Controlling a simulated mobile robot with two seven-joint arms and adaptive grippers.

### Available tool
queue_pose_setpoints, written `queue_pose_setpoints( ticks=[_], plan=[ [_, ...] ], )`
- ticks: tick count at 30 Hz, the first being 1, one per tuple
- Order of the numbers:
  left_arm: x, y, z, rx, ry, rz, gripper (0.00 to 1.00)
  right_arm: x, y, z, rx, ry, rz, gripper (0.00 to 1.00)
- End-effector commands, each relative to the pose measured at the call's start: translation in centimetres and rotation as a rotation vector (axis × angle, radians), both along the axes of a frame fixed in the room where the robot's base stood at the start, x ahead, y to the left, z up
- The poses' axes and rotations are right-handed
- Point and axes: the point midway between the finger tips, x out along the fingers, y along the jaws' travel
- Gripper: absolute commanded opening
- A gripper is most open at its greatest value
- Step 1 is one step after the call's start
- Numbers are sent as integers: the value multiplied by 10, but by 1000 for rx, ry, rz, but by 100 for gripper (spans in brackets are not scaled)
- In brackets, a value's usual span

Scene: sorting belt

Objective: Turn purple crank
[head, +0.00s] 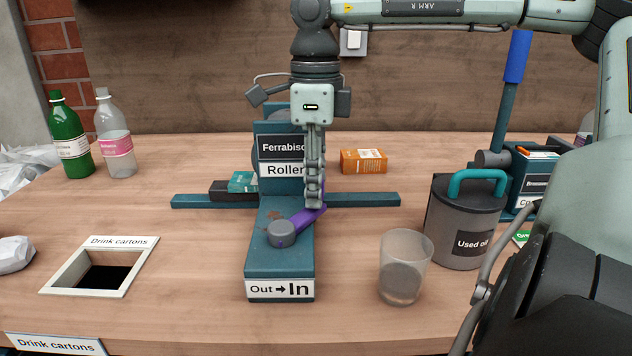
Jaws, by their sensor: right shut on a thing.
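The purple crank (301,221) sits on top of the teal roller machine (280,262), whose front label reads "Out → In". The crank's arm runs from a grey round hub (281,234) at the front toward the back right. My right gripper (314,200) points straight down from above and is shut at the crank's far end. Its fingers hide most of that end, including any handle. The machine's upright back plate carries a sign reading "Roller". My left gripper is not in view.
A clear cup (404,267) and a grey "Used oil" can (463,226) stand to the right. An orange box (363,161) lies behind. A framed "Drink cartons" opening (68,288) is at left. Two bottles, green (70,140) and clear (114,135), stand at back left.

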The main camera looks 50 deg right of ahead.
Motion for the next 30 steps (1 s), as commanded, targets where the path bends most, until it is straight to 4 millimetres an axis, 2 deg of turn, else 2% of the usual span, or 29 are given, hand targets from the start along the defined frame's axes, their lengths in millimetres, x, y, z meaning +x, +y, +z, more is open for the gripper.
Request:
queue_pose_setpoints(
  ticks=[17,18,22,23,30],
  plan=[
    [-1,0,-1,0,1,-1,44,1,0,1,0,-6,34,0],
    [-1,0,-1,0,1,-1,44,1,0,1,0,-6,34,25],
    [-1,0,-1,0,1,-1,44,1,0,1,0,-5,34,41],
    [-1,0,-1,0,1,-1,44,1,0,1,1,-5,34,44],
    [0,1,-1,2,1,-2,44,1,0,0,0,-2,34,44]
  ],
)
